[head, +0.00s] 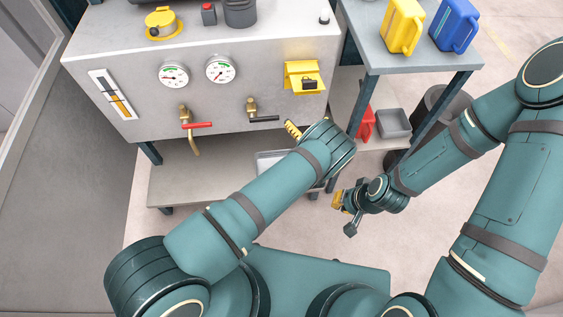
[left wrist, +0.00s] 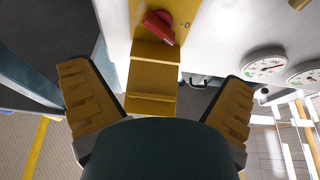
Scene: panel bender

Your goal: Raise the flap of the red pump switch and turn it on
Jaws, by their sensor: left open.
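The pump switch is a yellow housing (head: 303,77) on the right of the grey machine front in the head view, with a dark part at its lower front. In the left wrist view its red knob (left wrist: 159,27) shows on a yellow plate beside an "0" mark. A yellow flap (left wrist: 152,78) juts out next to the knob. My left gripper (left wrist: 156,88) is open and empty, its two fingers on either side of the flap and apart from it. In the head view it is just below the switch, partly hidden by my wrist. My right gripper (head: 343,212) seems open and empty, low beside the table.
Two dial gauges (head: 197,72) and two valves, one with a red handle (head: 197,125), are left of the switch. A side table (head: 400,55) with a yellow and a blue jug stands at right. A red container (head: 366,124) and a grey bin (head: 394,122) sit beneath.

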